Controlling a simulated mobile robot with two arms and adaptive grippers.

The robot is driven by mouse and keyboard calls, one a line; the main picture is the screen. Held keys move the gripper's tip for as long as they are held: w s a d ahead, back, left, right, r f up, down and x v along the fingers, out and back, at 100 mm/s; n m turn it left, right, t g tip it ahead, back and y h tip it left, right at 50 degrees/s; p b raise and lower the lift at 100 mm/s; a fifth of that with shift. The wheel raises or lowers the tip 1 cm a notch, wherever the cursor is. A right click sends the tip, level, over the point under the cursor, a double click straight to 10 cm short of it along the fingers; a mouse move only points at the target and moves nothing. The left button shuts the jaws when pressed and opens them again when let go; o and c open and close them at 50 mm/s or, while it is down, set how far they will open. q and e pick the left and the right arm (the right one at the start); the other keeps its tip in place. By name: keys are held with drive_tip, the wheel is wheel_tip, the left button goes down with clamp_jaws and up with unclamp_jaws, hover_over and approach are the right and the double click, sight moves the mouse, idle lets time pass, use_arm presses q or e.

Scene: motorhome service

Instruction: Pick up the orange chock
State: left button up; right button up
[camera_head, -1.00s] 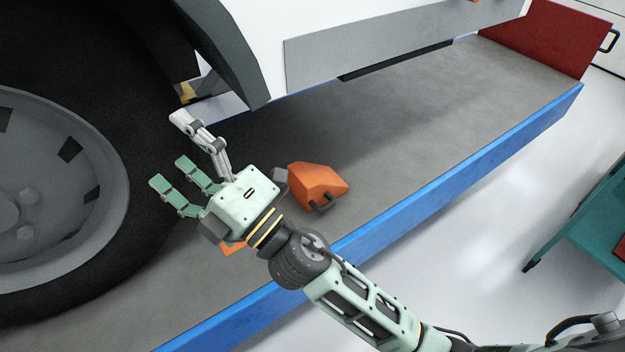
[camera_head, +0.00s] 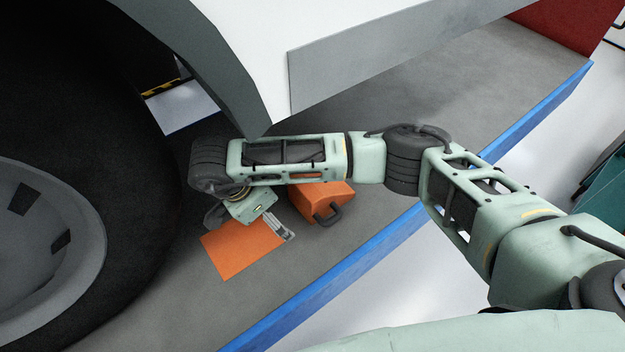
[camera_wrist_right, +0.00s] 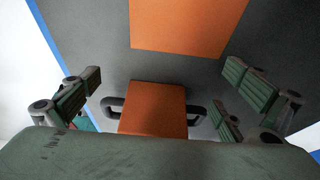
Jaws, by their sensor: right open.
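The orange chock (camera_head: 319,197) stands on the grey platform right of the wheel, with a dark handle on its near side. My right forearm hides part of its top. In the right wrist view the chock (camera_wrist_right: 152,110) shows between my spread fingers, with a dark handle loop on each side. My right gripper (camera_head: 256,216) is open, beside the chock on its left in the head view, with one finger near it. In the wrist view the right gripper (camera_wrist_right: 160,95) has nothing clamped; its palm edge hides part of the chock. My left gripper is not in view.
A flat orange square (camera_head: 238,252) lies on the platform (camera_head: 400,120) between tyre (camera_head: 130,130) and chock; it also shows in the wrist view (camera_wrist_right: 190,25). A blue edge (camera_head: 400,217) borders the platform. The white-and-grey vehicle body (camera_head: 380,65) overhangs above. A red panel (camera_head: 575,25) stands far right.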

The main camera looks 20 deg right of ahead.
sight(319, 184)
drive_tip(key=shift+h, duration=0.3)
drive_tip(key=w+d, duration=0.1)
drive_tip(key=d, duration=0.1)
drive_tip(key=w+d+p, duration=0.1)
drive_tip(key=d, duration=0.2)
drive_tip(key=d+r+p, duration=0.1)
drive_tip(key=d, duration=0.1)
drive_tip(key=shift+w+d, duration=0.25)
drive_tip(key=shift+w, duration=0.15)
drive_tip(key=shift+w+d, duration=0.15)
drive_tip(key=shift+d, duration=0.25)
drive_tip(key=d, duration=0.1)
drive_tip(key=w+d+p, duration=0.1)
drive_tip(key=d, duration=0.1)
drive_tip(key=d+p, duration=0.1)
drive_tip(key=shift+w+d+f, duration=0.2)
drive_tip(key=shift+w+f, duration=0.05)
drive_tip(key=shift+f, duration=0.35)
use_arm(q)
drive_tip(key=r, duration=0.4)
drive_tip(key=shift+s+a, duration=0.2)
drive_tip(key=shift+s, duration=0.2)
use_arm(e)
drive_tip(key=shift+w+f, duration=0.1)
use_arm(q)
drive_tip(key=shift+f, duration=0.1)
use_arm(e)
drive_tip(key=shift+c, duration=0.3)
